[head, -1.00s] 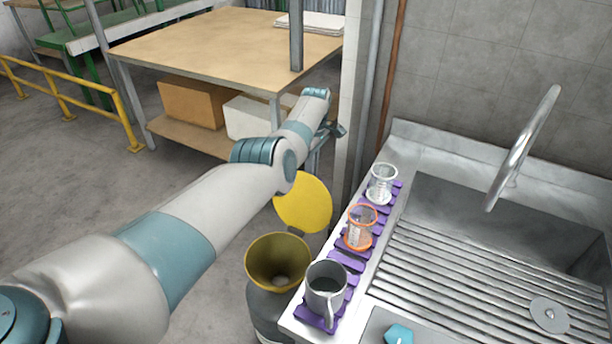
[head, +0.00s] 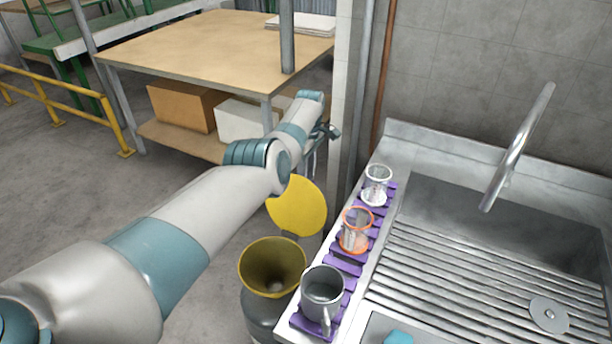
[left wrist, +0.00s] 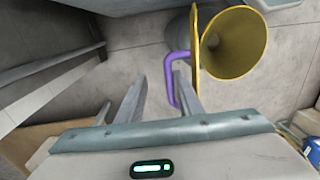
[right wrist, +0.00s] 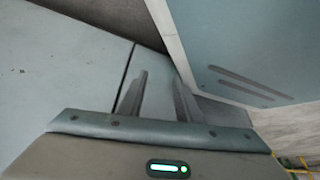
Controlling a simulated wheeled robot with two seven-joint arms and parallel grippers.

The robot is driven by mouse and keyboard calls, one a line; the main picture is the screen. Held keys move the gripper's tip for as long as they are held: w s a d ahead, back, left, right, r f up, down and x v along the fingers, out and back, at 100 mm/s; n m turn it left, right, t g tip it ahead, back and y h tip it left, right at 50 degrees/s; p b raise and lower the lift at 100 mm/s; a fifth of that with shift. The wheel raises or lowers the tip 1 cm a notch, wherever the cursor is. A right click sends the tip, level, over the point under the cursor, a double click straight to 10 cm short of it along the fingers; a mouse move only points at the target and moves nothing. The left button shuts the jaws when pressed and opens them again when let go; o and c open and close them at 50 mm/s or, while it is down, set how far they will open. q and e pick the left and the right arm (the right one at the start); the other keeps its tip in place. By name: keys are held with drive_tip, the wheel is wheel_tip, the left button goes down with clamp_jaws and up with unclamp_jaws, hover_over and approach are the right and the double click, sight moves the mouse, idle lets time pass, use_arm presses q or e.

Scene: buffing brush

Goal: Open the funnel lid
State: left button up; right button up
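The yellow funnel (head: 272,268) sits in the top of a grey container (head: 262,318) beside the sink counter. Its round yellow lid (head: 297,206) stands up, open, at the far side of the funnel mouth. The left wrist view shows the funnel mouth (left wrist: 234,42) uncovered and the lid (left wrist: 196,40) nearly edge-on, with a purple handle (left wrist: 169,78). My left gripper (left wrist: 160,85) is open, its right finger overlapping the handle; I cannot tell whether they touch. My right gripper (right wrist: 160,90) is open and empty, outside the head view.
A grey mug (head: 322,290), an orange-rimmed beaker (head: 356,231) and a clear beaker (head: 376,186) stand on a purple rack along the counter edge. The steel sink (head: 480,270) and faucet (head: 518,150) are at right. A wooden table (head: 215,50) stands behind my left arm.

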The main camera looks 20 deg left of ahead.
drive_tip(key=shift+s, duration=0.1)
idle(0.5)
use_arm(q)
drive_tip(key=shift+r, duration=0.1)
